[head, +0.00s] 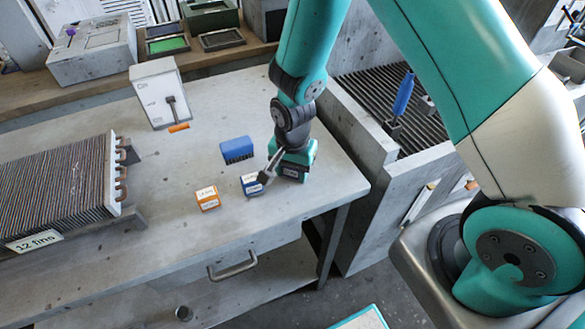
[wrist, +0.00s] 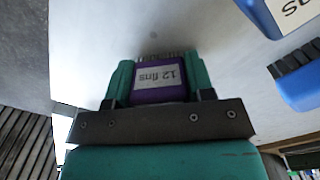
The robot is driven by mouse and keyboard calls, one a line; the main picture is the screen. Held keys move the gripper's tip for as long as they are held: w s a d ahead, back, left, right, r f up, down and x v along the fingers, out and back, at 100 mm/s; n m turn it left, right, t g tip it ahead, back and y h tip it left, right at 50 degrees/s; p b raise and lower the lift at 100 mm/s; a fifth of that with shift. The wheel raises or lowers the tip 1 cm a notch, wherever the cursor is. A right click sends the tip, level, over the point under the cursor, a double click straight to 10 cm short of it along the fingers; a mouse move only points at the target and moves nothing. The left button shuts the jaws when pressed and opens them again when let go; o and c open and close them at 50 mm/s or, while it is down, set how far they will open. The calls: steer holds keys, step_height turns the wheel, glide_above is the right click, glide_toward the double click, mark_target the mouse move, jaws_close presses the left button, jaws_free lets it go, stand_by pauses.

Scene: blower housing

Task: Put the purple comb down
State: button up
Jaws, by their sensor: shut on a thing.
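The purple comb (wrist: 158,93) is held between the teal fingers of my gripper (wrist: 157,84) in the wrist view. Its pale label reads "12 fins" upside down, and its dark teeth point away from the gripper toward the grey worktop (head: 185,160). In the head view my gripper (head: 293,165) is low over the right part of the worktop, with a label showing between the fingers. I cannot tell whether the teeth touch the surface.
A labelled blue block (head: 252,184), a labelled orange block (head: 207,198) and a blue comb (head: 237,149) lie left of my gripper. A finned coil (head: 60,185) with a "12 fins" sign is at far left. A white switch box (head: 158,92) stands behind. The worktop's right edge is close.

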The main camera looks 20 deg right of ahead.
steer(key=shift+f, duration=0.1)
steer(key=o, duration=1)
steer(key=shift+o, duration=0.2)
steer(key=shift+r, duration=0.55)
step_height(320, 180, up, 10)
steer(key=shift+r+b, duration=0.25)
steer(key=shift+b, duration=0.6)
steer(key=s+a+r+n+y, duration=0.2)
steer(key=s+r+n, duration=0.5)
steer(key=s+n, duration=0.1)
steer(key=s+a+r+n+y, duration=0.2)
steer(key=s+r+n, duration=0.6)
steer(key=s, duration=0.2)
steer(key=shift+s+a, duration=0.3)
